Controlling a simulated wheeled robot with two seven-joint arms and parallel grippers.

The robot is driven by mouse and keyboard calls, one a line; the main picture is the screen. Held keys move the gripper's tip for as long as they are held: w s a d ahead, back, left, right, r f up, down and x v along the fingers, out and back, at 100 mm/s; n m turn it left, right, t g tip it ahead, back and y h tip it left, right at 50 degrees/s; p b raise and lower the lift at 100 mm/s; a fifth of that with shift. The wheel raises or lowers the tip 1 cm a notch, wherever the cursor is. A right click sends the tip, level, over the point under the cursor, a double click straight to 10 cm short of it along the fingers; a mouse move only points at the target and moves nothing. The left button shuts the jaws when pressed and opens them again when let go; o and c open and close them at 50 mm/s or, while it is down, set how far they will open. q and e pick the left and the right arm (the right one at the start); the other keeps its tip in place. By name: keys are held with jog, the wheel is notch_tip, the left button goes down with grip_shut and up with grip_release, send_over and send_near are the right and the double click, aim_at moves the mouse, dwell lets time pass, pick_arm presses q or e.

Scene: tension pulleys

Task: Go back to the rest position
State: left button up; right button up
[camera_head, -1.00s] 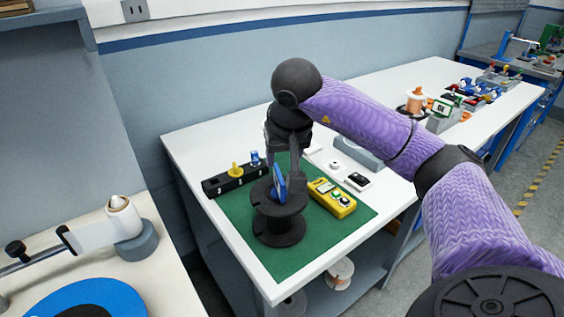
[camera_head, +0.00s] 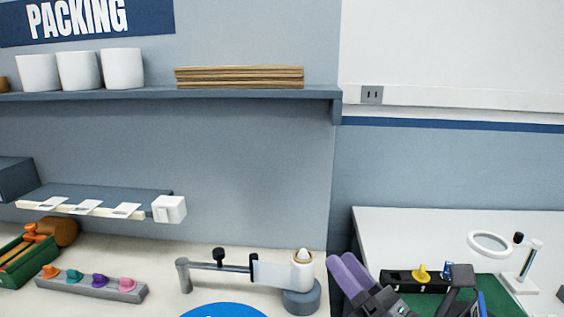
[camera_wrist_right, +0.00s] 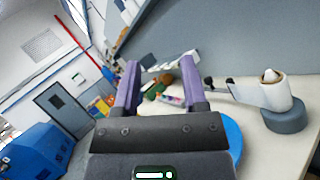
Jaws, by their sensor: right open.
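My right gripper (camera_head: 343,262) shows at the bottom of the head view, its purple fingers pointing up and left. It is between the packing bench and the white table. In the right wrist view the two purple fingers (camera_wrist_right: 161,72) stand apart with nothing between them. My left gripper is in neither view. The white table (camera_head: 400,222) is at the lower right of the head view. A black holder (camera_head: 398,284) with a yellow pulley piece (camera_head: 421,274) stands on it, partly hidden behind my arm. A blue part (camera_head: 481,303) shows at the bottom edge.
The packing bench (camera_head: 215,262) carries a white roll on a grey base (camera_head: 301,298), a blue disc (camera_head: 222,311) and a tray of coloured pieces (camera_head: 92,284). A shelf (camera_head: 235,97) with white cups runs above. A ring magnifier (camera_head: 490,243) stands on the white table.

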jog(key=s+d+f+m+g+h, duration=0.2)
jog(key=d+f+m+g+h, duration=0.15)
jog(key=f+m+h, duration=0.7)
jog(key=s+d+f+m+g+h, duration=0.2)
jog(key=d+f+m+h, duration=0.3)
jog(key=m, duration=1.1)
jog(key=s+a+f+m+g+y, duration=0.3)
jog(key=s+f+m+g, duration=0.65)
jog(key=s, duration=0.65)
notch_tip(320, 180, down, 20)
jog(key=s+f+n+g, duration=0.1)
jog(key=s+n+g, duration=0.1)
jog(key=s, duration=0.1)
jog(key=s+d+f+g, duration=0.1)
jog(key=s+d+f, duration=0.2)
jog(key=s+f, duration=0.7)
jog(key=s+b, duration=0.1)
jog(key=s, duration=0.2)
jog(key=shift+d+f+h, duration=0.25)
jog(key=shift+h, duration=0.1)
